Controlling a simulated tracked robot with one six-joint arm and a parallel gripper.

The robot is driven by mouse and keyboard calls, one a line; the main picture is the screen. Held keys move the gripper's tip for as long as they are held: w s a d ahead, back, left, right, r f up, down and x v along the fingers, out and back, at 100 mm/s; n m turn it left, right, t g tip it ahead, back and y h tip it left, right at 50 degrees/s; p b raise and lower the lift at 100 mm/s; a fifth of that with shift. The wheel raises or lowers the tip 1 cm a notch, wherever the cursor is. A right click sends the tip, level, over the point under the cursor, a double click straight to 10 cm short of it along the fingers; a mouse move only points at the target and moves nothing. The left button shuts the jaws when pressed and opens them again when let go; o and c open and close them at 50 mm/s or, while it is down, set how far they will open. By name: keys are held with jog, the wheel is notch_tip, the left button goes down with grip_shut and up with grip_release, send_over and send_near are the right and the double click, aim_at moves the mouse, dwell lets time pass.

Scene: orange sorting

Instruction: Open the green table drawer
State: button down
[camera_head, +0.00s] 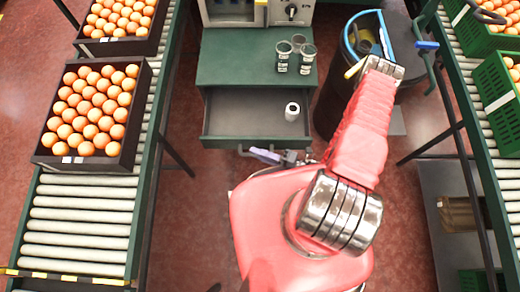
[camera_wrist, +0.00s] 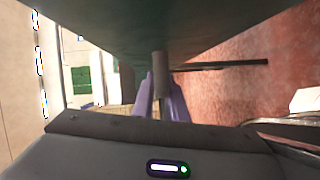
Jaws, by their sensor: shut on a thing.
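The green table (camera_head: 235,62) stands at the top middle of the head view. Its drawer (camera_head: 235,117) is pulled out toward me, with its grey inside showing. A small white cylinder (camera_head: 292,111) stands inside at the right. My gripper (camera_head: 265,155), with purple fingers, is at the handle just outside the drawer front. In the wrist view, the purple fingers (camera_wrist: 160,98) are shut on the grey drawer handle (camera_wrist: 161,62), under the dark green drawer front (camera_wrist: 150,25). The fingers partly hide the handle.
A dark bin (camera_head: 335,100) stands right of the drawer. Roller conveyors with orange crates (camera_head: 45,150) run along the left and right. Red floor is open near the drawer front.

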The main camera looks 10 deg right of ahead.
jog(key=shift+s+a+f, duration=0.2)
jog(key=shift+s, duration=0.6)
jog(key=c, duration=1.8)
grip_release()
jog(key=shift+r, duration=0.1)
jog(key=shift+o, duration=0.2)
jog(key=shift+d, duration=0.15)
